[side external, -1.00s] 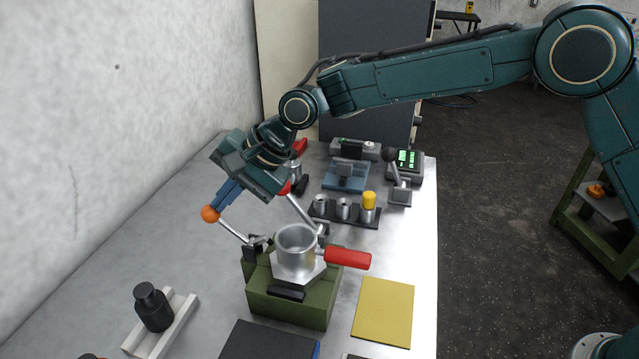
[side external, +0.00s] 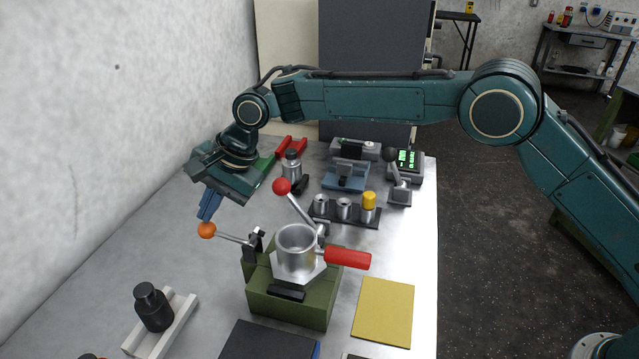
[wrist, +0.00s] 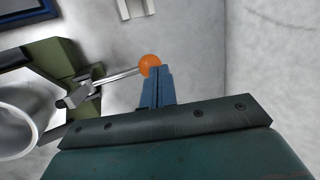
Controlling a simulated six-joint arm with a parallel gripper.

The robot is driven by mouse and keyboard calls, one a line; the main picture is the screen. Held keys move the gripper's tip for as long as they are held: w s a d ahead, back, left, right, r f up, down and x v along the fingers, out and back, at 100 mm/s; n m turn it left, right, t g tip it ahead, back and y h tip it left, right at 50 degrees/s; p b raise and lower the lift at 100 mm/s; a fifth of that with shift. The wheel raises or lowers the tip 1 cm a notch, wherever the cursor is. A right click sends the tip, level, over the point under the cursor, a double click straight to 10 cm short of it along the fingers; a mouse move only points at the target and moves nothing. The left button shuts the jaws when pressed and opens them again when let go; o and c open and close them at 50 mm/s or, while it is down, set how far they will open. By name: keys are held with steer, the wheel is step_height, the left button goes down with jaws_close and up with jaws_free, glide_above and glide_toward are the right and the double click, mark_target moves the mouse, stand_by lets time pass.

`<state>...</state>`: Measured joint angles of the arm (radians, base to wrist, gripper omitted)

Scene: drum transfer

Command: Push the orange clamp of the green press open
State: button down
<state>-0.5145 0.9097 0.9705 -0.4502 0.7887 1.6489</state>
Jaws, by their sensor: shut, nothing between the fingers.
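The green press (side external: 290,302) stands on the table with a silver cup (side external: 296,252) on top. The orange clamp ball (side external: 207,230) is at the end of a thin rod that reaches out to the left of the press, nearly level. My gripper (side external: 207,214) is shut and empty, its blue fingertips at the top of the orange ball, apparently touching it. In the wrist view the orange ball (wrist: 150,64) sits at the tips of the shut blue fingers (wrist: 157,74). Whether there is a small gap cannot be told.
A red ball lever (side external: 282,187) rises behind the cup, and a red handle (side external: 347,258) sticks out to the right. A black weight (side external: 152,306) rests on a white rack at front left. A rack with a yellow-capped cylinder (side external: 369,205) stands behind. The table left of the clamp is clear.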

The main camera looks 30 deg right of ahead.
steer(key=shift+w+a+f, duration=0.1)
steer(key=shift+f, duration=0.4)
steer(key=shift+r, duration=0.15)
steer(key=v, duration=1.4)
steer(key=shift+r, duration=0.25)
steer(key=s+d+r+n+t+h, duration=0.1)
steer(key=s+d+r, duration=0.25)
steer(key=d, duration=0.35)
steer(key=s+d+r+n+t, duration=0.1)
steer(key=s+d+r+n, duration=0.15)
steer(key=s+d, duration=0.35)
steer(key=s+d+r+n+t+h, duration=0.1)
steer(key=s+d+r, duration=0.25)
steer(key=d, duration=0.45)
steer(key=s+d+f+n+h, duration=0.1)
steer(key=s+d+f, duration=0.2)
steer(key=s, duration=0.4)
steer(key=s+d+f+n+h, duration=0.1)
steer(key=s+d+f, duration=0.2)
steer(key=s+d, duration=0.3)
steer(key=s+d+f+n+h, duration=0.1)
steer(key=s+d+f+n, duration=0.1)
steer(key=s+d, duration=0.3)
steer(key=s+f, duration=0.1)
steer(key=s, duration=0.3)
steer(key=shift+s+h, duration=0.15)
steer(key=shift+h, duration=0.15)
